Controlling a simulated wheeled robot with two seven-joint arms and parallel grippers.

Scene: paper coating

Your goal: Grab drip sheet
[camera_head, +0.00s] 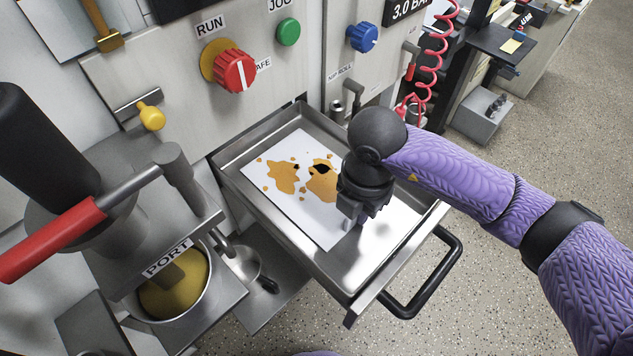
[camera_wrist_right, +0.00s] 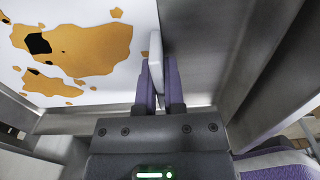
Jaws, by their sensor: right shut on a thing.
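The drip sheet (camera_head: 285,205) is a white sheet with orange-brown and black stains, lying in an open metal drawer (camera_head: 398,258). In the right wrist view the stained sheet (camera_wrist_right: 110,85) fills the upper left. My right gripper (camera_head: 352,220) reaches down into the drawer at the sheet's right side. In the right wrist view its fingers (camera_wrist_right: 158,78) are closed on a small white upright tab (camera_wrist_right: 156,48) at the sheet's edge. My right wrist hides part of the sheet in the head view. My left gripper is not in view.
A black drawer handle (camera_head: 425,290) sticks out at the front right. A pot of yellow-brown liquid (camera_head: 175,290) stands under the PORT label at lower left, near a red-handled lever (camera_head: 55,240). The red RUN knob (camera_head: 235,72) is on the panel behind. The drawer walls surround my gripper.

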